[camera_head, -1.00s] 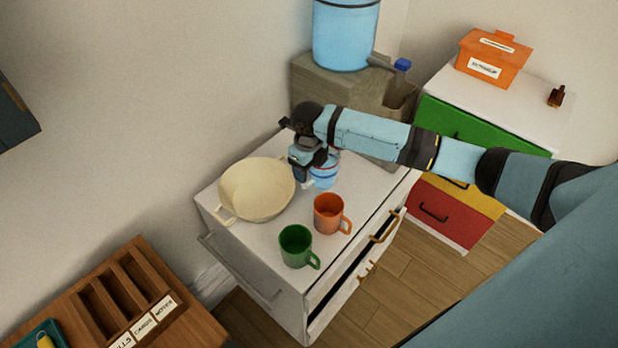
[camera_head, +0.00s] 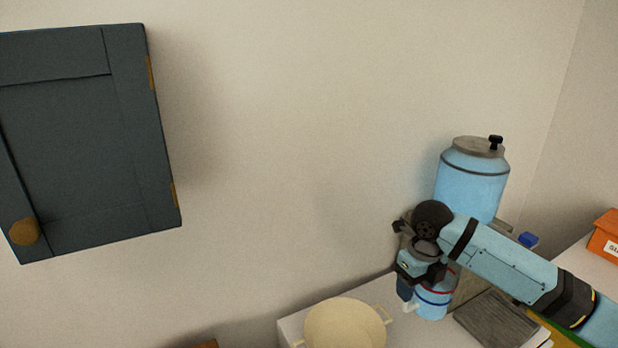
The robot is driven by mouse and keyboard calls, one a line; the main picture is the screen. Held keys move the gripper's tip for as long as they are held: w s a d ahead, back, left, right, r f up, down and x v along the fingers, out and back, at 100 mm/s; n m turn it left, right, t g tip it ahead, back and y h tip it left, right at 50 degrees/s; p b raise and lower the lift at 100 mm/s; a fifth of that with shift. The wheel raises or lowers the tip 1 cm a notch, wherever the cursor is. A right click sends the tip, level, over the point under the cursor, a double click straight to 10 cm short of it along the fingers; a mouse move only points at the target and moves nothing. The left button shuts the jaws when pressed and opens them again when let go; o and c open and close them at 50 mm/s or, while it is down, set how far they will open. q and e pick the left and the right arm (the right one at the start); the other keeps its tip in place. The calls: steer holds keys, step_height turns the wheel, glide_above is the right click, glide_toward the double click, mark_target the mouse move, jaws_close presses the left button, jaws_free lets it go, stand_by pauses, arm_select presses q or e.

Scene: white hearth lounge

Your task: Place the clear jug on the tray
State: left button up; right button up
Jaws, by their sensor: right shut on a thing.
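The clear jug (camera_head: 432,305), bluish with a red and a blue band, is at the lower right, just right of the cream pan. My right gripper (camera_head: 417,282) is shut on it at its left side, and the gripper partly covers the jug's upper part. I cannot tell whether the jug's base touches the white cabinet top (camera_head: 296,325). No thing in view now is clearly the tray. My left gripper is not in view.
A cream pan (camera_head: 345,328) stands on the white cabinet. A blue water dispenser (camera_head: 472,185) is behind my right arm, with a dark grey wooden panel (camera_head: 497,318) below. A dark wall cupboard (camera_head: 75,150) hangs at left. An orange box (camera_head: 605,238) is at the right edge.

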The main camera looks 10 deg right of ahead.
arm_select(q)
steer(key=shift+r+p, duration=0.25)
steer(key=shift+p, duration=0.05)
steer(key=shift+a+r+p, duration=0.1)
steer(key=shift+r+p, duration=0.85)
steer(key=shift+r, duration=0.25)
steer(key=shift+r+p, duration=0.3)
steer(key=shift+p, duration=0.25)
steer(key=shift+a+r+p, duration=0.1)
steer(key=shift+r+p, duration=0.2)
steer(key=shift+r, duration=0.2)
arm_select(e)
steer(key=s+a+r+n, duration=0.1)
steer(key=s+n, duration=0.3)
steer(key=n, duration=1.2)
steer(key=s+a+r+n, duration=0.1)
steer(key=s+a+n, duration=0.3)
steer(key=n, duration=1.2)
steer(key=shift+s+a+r, duration=0.15)
steer(key=shift+s+a, duration=0.1)
steer(key=shift+s, duration=0.3)
